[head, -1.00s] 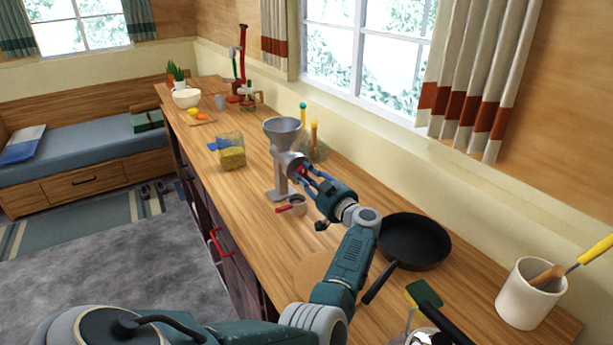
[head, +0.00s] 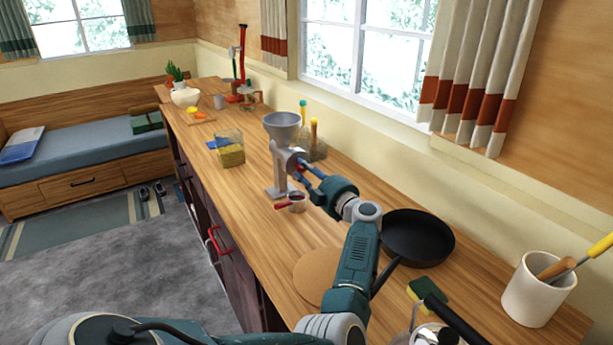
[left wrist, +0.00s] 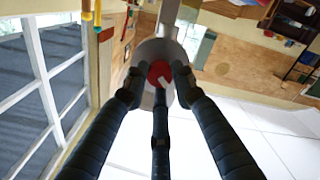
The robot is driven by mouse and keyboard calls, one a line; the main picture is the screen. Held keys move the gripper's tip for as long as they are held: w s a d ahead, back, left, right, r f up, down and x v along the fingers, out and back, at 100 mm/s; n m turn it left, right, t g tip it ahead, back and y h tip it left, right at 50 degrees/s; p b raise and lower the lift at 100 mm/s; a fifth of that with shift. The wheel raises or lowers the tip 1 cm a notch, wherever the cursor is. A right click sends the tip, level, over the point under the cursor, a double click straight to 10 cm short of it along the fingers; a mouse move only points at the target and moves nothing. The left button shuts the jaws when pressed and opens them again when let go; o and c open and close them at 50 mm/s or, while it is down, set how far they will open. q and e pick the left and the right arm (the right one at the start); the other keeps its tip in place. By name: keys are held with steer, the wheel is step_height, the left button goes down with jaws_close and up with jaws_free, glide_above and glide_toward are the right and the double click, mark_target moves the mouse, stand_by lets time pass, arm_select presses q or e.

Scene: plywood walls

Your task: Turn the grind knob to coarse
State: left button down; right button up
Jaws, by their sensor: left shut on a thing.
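The grey grinder (head: 284,128) stands upright on the wooden counter, its wide hopper on top. Its red grind knob (left wrist: 160,73) with a pale pointer mark shows in the left wrist view, on the round grey front of the grinder. My left gripper (head: 298,163) reaches the grinder's near side and is shut on the knob. In the left wrist view its dark fingers (left wrist: 158,84) close around the knob from several sides. The knob is mostly hidden by the fingers in the head view. My right gripper is not in view.
A small cup with a red handle (head: 297,203) stands by the grinder's base, under my wrist. A black pan (head: 418,238), a round board (head: 318,275), a sponge (head: 428,291) and a white utensil crock (head: 536,292) lie nearer. A yellow-filled container (head: 230,155) stands left of the grinder.

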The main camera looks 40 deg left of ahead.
arm_select(q)
steer(key=n+b, duration=0.3)
steer(key=n, duration=0.1)
steer(key=shift+s+a+f+n, duration=0.1)
steer(key=shift+n, duration=0.3)
steer(key=shift+s+n+b, duration=0.1)
steer(key=shift+n+b, duration=1.6)
steer(key=shift+n, duration=0.5)
steer(key=c, duration=1.4)
jaws_free()
steer(key=shift+c, duration=0.2)
steer(key=shift+s, duration=0.15)
